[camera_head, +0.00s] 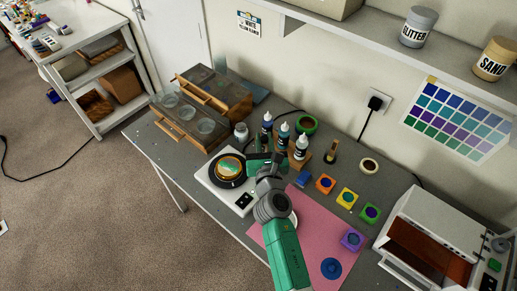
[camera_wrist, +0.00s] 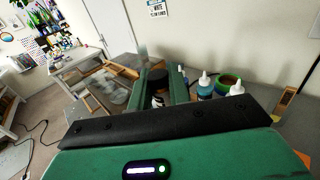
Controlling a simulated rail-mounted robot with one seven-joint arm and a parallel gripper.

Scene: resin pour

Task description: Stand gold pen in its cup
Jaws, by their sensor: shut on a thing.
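My gripper (camera_head: 266,161) is over the table, between the round turntable and the dropper bottles. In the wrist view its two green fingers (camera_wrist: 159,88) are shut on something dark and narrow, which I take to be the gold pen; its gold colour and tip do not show. A small dark upright container with a tan top (camera_head: 331,151) stands right of the bottles; I cannot tell whether it is the pen's cup. No other clear pen cup shows.
A white scale (camera_head: 213,178) bears a round dark piece. A wooden drawer case (camera_head: 214,92), paint pots (camera_head: 347,198), pink mat (camera_head: 307,228) and white oven (camera_head: 440,235) surround it.

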